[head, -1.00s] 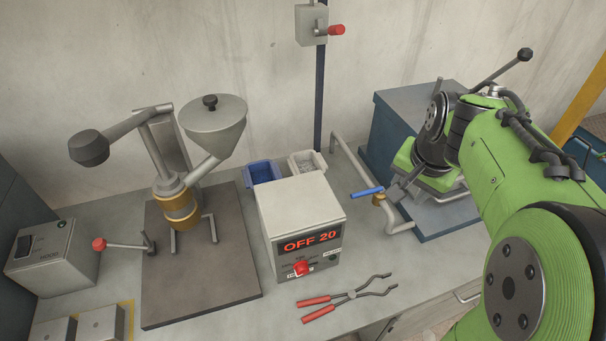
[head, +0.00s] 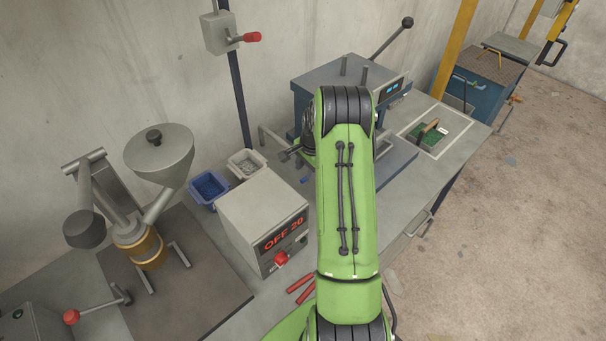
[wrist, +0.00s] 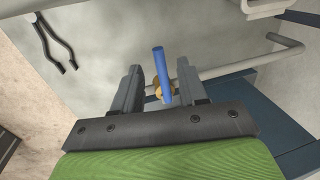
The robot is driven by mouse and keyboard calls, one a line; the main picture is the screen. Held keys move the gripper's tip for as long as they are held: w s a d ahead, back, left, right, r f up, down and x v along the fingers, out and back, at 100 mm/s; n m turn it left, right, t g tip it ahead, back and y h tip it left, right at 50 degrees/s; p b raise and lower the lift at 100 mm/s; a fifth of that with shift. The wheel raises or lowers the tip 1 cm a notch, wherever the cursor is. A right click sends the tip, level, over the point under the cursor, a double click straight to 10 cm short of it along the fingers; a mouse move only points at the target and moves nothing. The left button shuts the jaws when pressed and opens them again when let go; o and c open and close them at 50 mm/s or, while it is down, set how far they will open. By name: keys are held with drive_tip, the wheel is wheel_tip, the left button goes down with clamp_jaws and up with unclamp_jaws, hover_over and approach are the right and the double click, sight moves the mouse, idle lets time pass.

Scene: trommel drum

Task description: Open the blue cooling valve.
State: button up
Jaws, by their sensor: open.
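The blue valve handle (wrist: 162,72) shows in the wrist view as a straight lever on a brass valve body (wrist: 158,90) on a grey pipe (wrist: 235,68). My gripper (wrist: 160,80) is open, with one finger on each side of the handle; I see gaps, so it does not look gripped. In the head view my green arm hides most of the valve. Only a small blue bit of the handle (head: 305,180) shows left of the arm, and one gripper finger (head: 290,154) shows beside it.
A grey control box (head: 262,215) reading "OFF 20" stands left of the arm. Red-handled tongs (head: 300,288) lie in front of it. A blue bin (head: 209,188) and a white bin (head: 246,163) stand behind it. A blue press (head: 345,75) stands behind my arm.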

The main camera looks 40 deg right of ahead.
sight(304, 179)
drive_tip(key=f, duration=0.4)
drive_tip(key=shift+w+d, duration=0.1)
drive_tip(key=shift+w, duration=0.25)
clamp_jaws()
